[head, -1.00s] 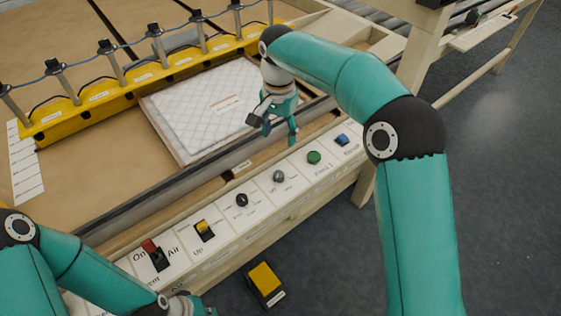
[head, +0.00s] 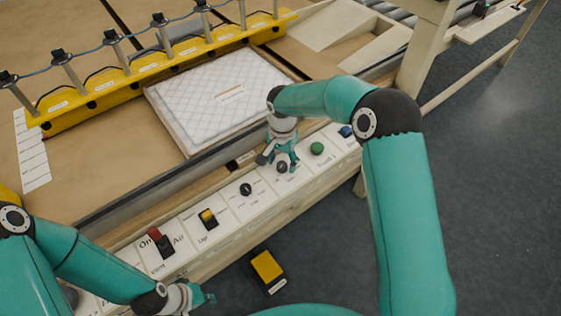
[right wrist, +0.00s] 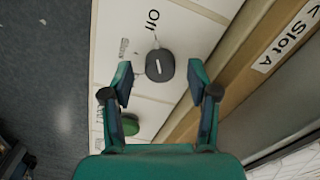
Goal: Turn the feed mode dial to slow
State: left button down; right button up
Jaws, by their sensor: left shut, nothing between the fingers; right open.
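The control panel (head: 222,215) runs along the table's front edge. A black dial (head: 245,189) with small, unreadable labels sits mid-panel. A grey dial (head: 282,167) lies to its right, partly hidden by my right gripper (head: 280,160). In the right wrist view this round dial (right wrist: 160,67) has a white line roughly in line with an "Off" label. My right gripper (right wrist: 160,80) is open, with its fingertips on either side of the dial; contact cannot be told. My left gripper (head: 205,297) is shut and empty at the bottom.
The panel also has a red switch (head: 155,236), a yellow switch (head: 207,217), a green button (head: 317,148) and a blue button (head: 346,131). A white quilted pad (head: 215,100) lies behind. A yellow-topped box (head: 267,267) stands on the floor in front.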

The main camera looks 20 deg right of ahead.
jog(key=shift+f, duration=0.6)
jog(key=c, duration=1)
jog(key=shift+a, duration=0.4)
grip_shut()
jog(key=shift+d, duration=0.35)
